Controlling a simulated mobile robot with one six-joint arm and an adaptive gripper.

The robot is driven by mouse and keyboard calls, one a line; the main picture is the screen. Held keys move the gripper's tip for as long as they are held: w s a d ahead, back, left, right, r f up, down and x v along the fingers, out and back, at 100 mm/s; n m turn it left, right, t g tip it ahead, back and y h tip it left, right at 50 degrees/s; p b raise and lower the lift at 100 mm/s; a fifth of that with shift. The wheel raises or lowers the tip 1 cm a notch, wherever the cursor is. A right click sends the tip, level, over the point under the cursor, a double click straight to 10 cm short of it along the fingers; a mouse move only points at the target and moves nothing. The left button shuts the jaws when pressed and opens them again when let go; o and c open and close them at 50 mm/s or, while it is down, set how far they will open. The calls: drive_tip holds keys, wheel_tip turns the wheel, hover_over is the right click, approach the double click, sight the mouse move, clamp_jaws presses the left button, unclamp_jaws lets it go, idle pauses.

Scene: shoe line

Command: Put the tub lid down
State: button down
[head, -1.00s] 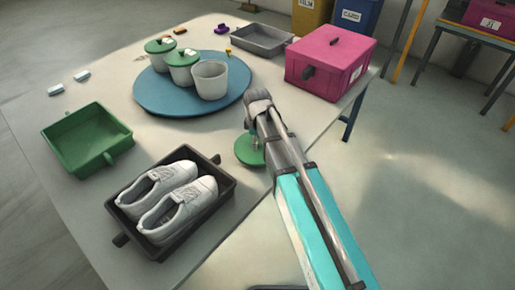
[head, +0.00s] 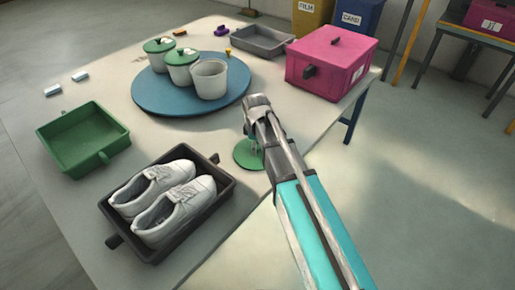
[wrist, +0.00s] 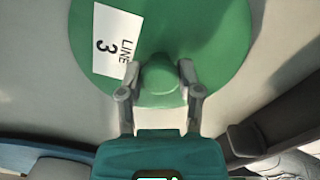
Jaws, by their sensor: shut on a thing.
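The green tub lid (head: 247,154) is at the table's near right part, below my gripper (head: 256,140). In the wrist view the lid (wrist: 215,35) is round and green, with a white label (wrist: 113,40) reading "LINE 3". My gripper (wrist: 159,82) is shut on its round knob. I cannot tell whether the lid touches the tabletop. An open, lidless grey tub (head: 210,80) stands on the blue round board (head: 150,98). Two other tubs, one of them here (head: 183,70), wear green lids beside it.
A black tray (head: 218,198) with white shoes is left of the lid. A green tray (head: 84,140) is farther left. A pink box (head: 330,65) and a grey tray (head: 263,42) stand at the back. Bare tabletop lies between the lid and the board.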

drive_tip(key=shift+f, duration=0.15)
drive_tip(key=shift+c, duration=1.4)
unclamp_jaws()
wheel_tip(320, 180, up, 12)
drive_tip(key=p, duration=1.2)
drive_tip(key=shift+r, duration=0.2)
